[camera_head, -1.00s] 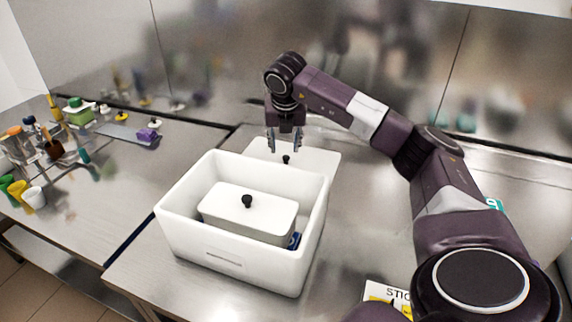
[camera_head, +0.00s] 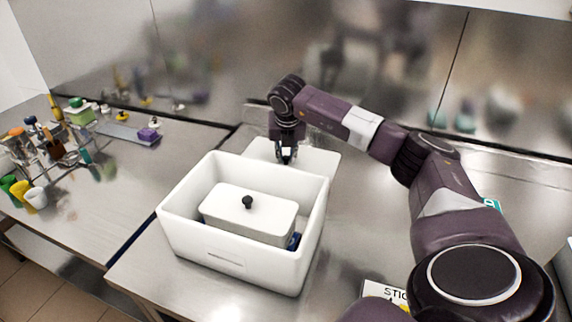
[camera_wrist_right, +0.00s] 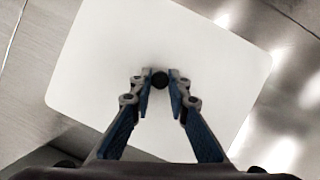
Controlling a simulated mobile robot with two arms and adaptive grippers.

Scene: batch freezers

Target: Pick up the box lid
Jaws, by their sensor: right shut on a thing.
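The box lid (camera_head: 318,160) is a flat white panel with a small black knob, lying on the steel counter behind the open white box. In the right wrist view the lid (camera_wrist_right: 220,60) fills most of the picture, with its dark knob (camera_wrist_right: 160,79) between the fingertips. My right gripper (camera_head: 286,157) has come down over the lid's middle and is shut on the knob; it also shows in the right wrist view (camera_wrist_right: 161,92). The knob is mostly hidden by the fingers in the head view. My left gripper is not in view.
The open white box (camera_head: 172,222) holds a smaller white container with a black-knobbed lid (camera_head: 262,212) and a blue item (camera_head: 294,241). A sign (camera_head: 384,292) lies at the front right. Cups and utensils crowd the left counter. The counter right of the lid is clear.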

